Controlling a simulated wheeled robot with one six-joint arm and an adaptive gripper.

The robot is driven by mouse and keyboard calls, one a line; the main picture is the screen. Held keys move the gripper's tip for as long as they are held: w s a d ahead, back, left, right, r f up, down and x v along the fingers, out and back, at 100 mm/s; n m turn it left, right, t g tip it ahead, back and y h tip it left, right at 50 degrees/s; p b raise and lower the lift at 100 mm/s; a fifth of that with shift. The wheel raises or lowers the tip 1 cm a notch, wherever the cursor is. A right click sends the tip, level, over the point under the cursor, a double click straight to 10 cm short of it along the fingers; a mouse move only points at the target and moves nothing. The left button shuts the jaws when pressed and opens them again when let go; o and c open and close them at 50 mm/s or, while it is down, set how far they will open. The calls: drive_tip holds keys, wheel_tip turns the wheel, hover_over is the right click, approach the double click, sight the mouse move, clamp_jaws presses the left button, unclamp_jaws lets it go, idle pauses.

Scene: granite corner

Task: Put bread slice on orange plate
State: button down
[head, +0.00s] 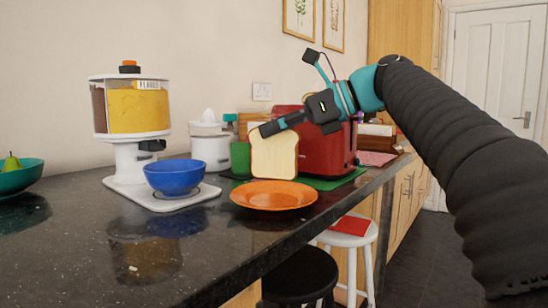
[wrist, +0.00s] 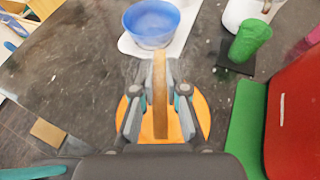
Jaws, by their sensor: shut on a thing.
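The bread slice (head: 274,155) is white with a brown crust and hangs upright in my gripper (head: 268,129). In the wrist view the slice (wrist: 160,95) shows edge-on between the two fingers of my gripper (wrist: 158,92), which is shut on it. The orange plate (head: 273,195) lies on the dark counter near its front edge. In the head view the slice is just behind or above the plate's far side. In the wrist view the orange plate (wrist: 202,113) shows beneath the slice and fingers, partly hidden by them. I cannot tell the exact gap between slice and plate.
A blue bowl (head: 174,178) stands on the cereal dispenser's white base, left of the plate. A red toaster (head: 330,148) on a green mat (head: 335,181) stands close on the right. A green cup (head: 240,159) is behind. The counter's front left is clear.

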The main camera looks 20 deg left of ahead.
sight(274, 149)
drive_tip(key=shift+f+b, duration=1.05)
drive_tip(key=shift+f, duration=0.95)
drive_tip(key=shift+f, duration=0.15)
drive_tip(key=c, duration=1.2)
unclamp_jaws()
drive_tip(key=shift+d+r, duration=0.15)
drive_tip(key=shift+r, duration=0.15)
drive_tip(key=p+v, duration=0.3)
drive_tip(key=v, duration=0.8)
drive_tip(key=shift+d, duration=0.25)
